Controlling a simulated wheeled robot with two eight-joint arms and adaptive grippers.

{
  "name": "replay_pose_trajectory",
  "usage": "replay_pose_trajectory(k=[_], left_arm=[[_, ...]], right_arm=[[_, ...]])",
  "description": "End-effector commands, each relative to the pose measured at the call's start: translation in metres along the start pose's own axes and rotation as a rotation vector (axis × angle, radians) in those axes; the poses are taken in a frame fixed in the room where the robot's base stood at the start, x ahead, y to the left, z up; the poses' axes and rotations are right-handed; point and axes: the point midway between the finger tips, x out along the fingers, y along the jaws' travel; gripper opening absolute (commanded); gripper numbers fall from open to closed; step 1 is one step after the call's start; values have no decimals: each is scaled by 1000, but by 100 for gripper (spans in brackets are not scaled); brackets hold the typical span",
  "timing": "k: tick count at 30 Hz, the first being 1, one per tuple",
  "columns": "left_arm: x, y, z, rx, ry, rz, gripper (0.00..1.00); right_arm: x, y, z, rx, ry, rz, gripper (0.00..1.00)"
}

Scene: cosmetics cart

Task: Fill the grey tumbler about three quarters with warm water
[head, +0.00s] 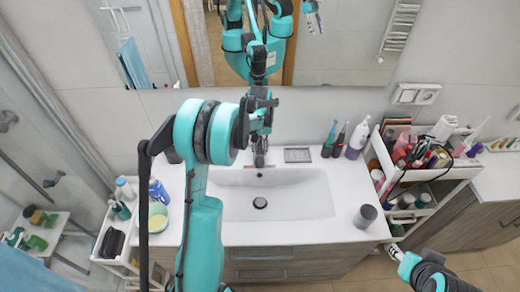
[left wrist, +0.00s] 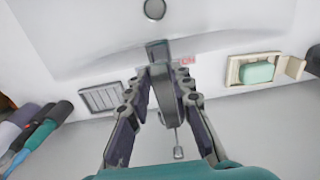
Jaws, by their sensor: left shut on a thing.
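The grey tumbler (head: 365,216) stands on the white counter to the right of the sink, near the front edge. The white basin (head: 305,195) shows no visible water and has a dark round drain (head: 260,202). The chrome faucet (head: 260,157) stands at the back of the basin. My left gripper (head: 262,130) is at the faucet. In the left wrist view its fingers (left wrist: 165,95) lie on both sides of the faucet (left wrist: 160,55), shut on its upper part. My right gripper (head: 395,252) is low at the right, away from the tumbler; its jaw opening is unclear.
A soap dish with green soap (left wrist: 257,72) and a grey grate (head: 297,155) flank the faucet. Bottles (head: 358,138) stand at the back right. A crowded cosmetics cart (head: 420,160) is right of the counter. The mirror above reflects my body.

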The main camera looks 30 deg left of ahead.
Motion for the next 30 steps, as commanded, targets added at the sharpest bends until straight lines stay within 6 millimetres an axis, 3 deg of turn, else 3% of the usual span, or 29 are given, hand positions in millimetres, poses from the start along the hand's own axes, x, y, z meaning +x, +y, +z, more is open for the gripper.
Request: replay_pose_trajectory(k=[7, 17, 18, 19, 30], left_arm=[[-12, 0, -7, -1, -142, 0, 0], [-15, 0, -6, 1, -161, 1, 0], [-15, 0, -6, 1, -161, 1, 32], [-15, 0, -6, 1, -161, 1, 40], [-18, 0, -7, 0, -160, 0, 43]], right_arm=[[4, 0, 3, 0, 0, 0, 40], [4, 0, 3, 0, 0, 0, 40], [4, 0, 3, 0, 0, 0, 40], [4, 0, 3, 0, 0, 0, 40], [4, 0, 4, 0, 1, 0, 40]])
